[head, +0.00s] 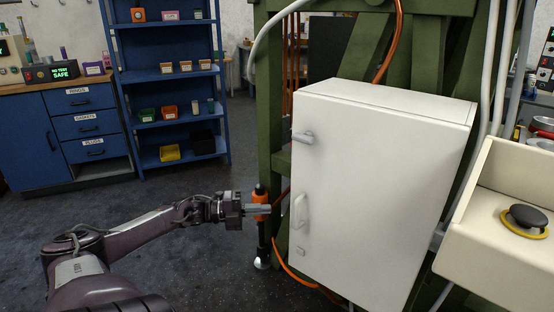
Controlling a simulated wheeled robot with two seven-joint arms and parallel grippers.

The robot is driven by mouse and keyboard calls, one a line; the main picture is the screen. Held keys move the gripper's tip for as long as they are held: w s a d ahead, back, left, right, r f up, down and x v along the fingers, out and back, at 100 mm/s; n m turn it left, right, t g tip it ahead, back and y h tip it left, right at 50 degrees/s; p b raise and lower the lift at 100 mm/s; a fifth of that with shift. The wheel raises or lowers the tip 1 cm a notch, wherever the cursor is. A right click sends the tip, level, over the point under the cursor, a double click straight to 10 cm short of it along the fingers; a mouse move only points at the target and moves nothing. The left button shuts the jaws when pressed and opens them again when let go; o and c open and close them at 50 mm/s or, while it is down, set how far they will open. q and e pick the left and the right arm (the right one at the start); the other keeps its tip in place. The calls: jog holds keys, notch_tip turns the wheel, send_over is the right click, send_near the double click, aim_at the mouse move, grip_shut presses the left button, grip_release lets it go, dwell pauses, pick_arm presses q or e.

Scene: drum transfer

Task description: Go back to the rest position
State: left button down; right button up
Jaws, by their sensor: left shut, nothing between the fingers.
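My left gripper (268,209) is at the end of my left arm, which reaches in from the lower left. Its fingers are shut with nothing between them and point right, toward the white cabinet (370,190). They overlap an upright orange and black tool-like object (261,193) in the picture; I cannot tell whether they touch it. The cabinet's door is closed, with a grey latch (303,137) near the top left and a pale handle (300,211) below, just right of my fingertips. My right gripper is not in view.
A green frame (269,110) stands behind the cabinet, with orange hoses hanging near its base. Blue shelves (165,75) and a blue drawer bench (38,140) stand at the back left. The floor between is clear.

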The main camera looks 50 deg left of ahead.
pick_arm(q)
jog(key=shift+s+f, duration=0.1)
jog(key=shift+s, duration=0.05)
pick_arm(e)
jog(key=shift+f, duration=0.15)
